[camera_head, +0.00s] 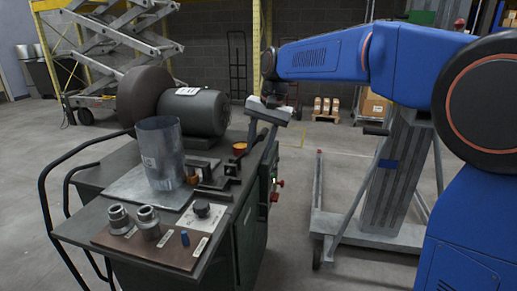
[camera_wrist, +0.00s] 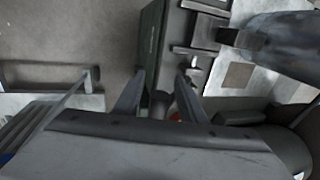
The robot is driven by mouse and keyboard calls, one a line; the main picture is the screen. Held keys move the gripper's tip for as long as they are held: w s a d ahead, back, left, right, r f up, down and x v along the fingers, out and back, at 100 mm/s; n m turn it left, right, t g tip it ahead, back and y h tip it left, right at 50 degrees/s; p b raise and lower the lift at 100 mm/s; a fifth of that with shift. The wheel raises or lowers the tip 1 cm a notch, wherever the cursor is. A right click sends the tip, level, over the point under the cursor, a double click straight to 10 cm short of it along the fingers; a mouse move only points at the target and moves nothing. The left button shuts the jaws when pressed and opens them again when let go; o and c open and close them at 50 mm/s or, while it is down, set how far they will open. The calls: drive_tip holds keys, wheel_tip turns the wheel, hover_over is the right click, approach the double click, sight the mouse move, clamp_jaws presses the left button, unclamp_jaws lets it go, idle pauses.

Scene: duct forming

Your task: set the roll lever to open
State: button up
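My gripper (camera_head: 259,138) hangs over the back right edge of the bench, fingers pointing down. In the wrist view its two fingers (camera_wrist: 160,82) stand apart, with the dark bench side and a grey post end between and below them. A dark forming mechanism (camera_head: 217,182) sits on the bench beside an upright sheet-metal cylinder (camera_head: 160,150). An orange-topped knob (camera_head: 240,148) stands at its back, just left of my gripper. A red bit (camera_wrist: 176,116) shows near the right finger in the wrist view. I cannot tell for sure which part is the roll lever, or its setting.
A motor (camera_head: 203,112) with a large dark wheel stands behind the cylinder. A wheeled metal stand (camera_head: 390,190) is to the right.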

drive_tip(key=shift+f, duration=0.2)
clamp_jaws()
